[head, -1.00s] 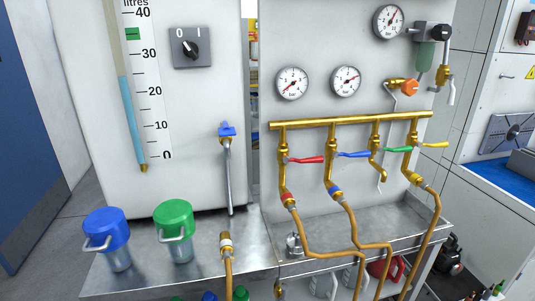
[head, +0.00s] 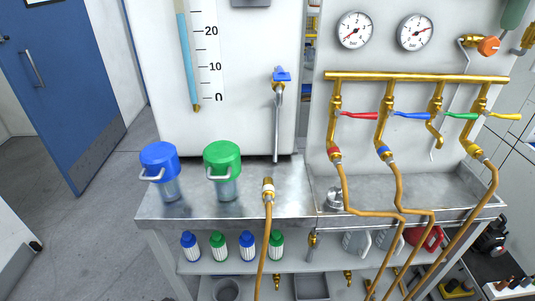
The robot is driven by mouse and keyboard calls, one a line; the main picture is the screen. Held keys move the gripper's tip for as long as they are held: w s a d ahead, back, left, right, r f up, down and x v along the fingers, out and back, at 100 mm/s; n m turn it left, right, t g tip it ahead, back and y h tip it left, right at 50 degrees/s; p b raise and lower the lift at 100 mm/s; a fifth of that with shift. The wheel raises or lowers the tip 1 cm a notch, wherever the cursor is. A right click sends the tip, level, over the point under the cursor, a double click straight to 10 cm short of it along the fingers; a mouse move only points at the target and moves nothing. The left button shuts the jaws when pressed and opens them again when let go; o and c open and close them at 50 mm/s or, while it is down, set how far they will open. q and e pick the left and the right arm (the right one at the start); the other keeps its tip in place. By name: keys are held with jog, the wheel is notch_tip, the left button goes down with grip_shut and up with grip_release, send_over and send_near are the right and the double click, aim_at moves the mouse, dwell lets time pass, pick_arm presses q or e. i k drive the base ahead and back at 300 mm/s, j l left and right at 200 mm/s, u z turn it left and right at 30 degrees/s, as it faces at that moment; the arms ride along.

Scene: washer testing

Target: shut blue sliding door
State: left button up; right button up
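A blue door (head: 82,115) with a grey kick plate stands at the far left of the head view. A long vertical metal handle (head: 32,68) is on its left part, and a dark-framed sign shows at its top edge. Its top is cut off by the picture. White wall and grey floor show to its left; I cannot tell for sure how far open it is. Neither of my grippers is in view.
A metal bench (head: 255,205) with blue and green lidded canisters, bottles below and hoses stands in front, against a white panel (head: 245,120). Grey floor (head: 95,235) is clear between the bench and the blue door.

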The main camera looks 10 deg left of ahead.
aim_at(51, 59)
jog(key=u, duration=1.7)
jog(key=i+j+u, duration=0.25)
jog(key=i+j, duration=0.35)
jog(key=i+j+u, duration=0.25)
jog(key=i+j, duration=0.35)
jog(key=i+z, duration=0.25)
jog(key=i, duration=0.35)
jog(key=i+j+z, duration=0.25)
jog(key=i, duration=0.35)
jog(key=i+z, duration=0.35)
jog(key=i, duration=0.25)
jog(key=i+j+z, duration=0.1)
jog(key=i+z, duration=0.25)
jog(key=i, duration=0.25)
jog(key=i+z, duration=0.45)
jog(key=i, duration=0.8)
